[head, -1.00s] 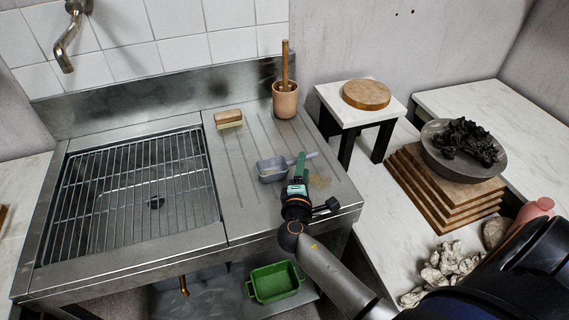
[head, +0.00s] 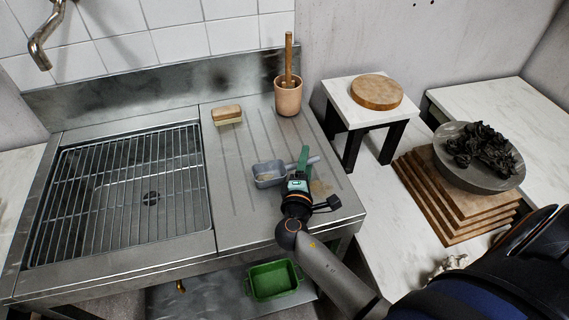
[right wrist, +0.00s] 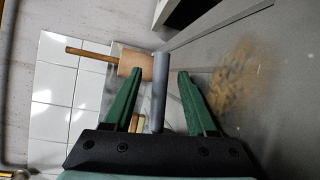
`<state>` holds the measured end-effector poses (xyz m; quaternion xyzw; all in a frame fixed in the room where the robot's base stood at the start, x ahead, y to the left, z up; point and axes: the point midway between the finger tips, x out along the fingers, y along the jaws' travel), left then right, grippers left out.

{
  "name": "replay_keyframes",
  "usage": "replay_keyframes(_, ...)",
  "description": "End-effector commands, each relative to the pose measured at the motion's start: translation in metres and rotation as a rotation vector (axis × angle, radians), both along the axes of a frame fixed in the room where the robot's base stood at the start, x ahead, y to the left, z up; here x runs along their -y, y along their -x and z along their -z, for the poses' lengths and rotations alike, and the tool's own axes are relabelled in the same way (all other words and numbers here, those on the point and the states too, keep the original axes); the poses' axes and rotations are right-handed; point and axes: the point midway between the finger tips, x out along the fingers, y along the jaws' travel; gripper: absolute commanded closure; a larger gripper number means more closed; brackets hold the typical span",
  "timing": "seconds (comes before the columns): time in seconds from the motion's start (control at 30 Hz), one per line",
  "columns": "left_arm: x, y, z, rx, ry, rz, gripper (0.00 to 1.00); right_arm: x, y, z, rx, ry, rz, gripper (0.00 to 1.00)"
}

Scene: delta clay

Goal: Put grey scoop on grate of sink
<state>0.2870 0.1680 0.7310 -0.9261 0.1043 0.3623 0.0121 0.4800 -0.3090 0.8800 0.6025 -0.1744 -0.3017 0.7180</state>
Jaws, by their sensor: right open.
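The grey scoop (head: 267,174) lies on the ribbed drainboard to the right of the sink. Its handle points right and also shows in the right wrist view (right wrist: 158,92). My right gripper (head: 303,158) is over the handle, with its green fingers open. In the right wrist view the handle lies between the two fingers (right wrist: 157,75), with a gap visible on each side. The metal grate (head: 110,196) of the sink is at the left and is bare. My left gripper is not in view.
A wood-backed brush (head: 227,115) and a pinkish cup (head: 288,98) with a wooden-handled tool stand at the back of the drainboard (head: 236,200). A green tub (head: 273,282) sits below. Stacked boards with a bowl (head: 500,174) are at the right.

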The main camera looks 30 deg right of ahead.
Motion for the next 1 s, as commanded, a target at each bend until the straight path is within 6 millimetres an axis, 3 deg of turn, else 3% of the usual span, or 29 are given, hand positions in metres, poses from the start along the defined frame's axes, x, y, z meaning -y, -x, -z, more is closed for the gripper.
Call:
replay_keyframes(0.37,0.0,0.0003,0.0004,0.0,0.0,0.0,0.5,-0.0033,0.0023,0.0009,0.0,-0.001,0.001,0.43)
replay_keyframes(0.9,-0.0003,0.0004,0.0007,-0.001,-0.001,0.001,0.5,-0.003,0.0022,0.0007,0.0,-0.001,0.001,1.0)
replay_keyframes(1.0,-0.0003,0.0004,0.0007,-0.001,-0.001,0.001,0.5,-0.003,0.0022,0.0007,0.0,-0.001,0.001,1.0)
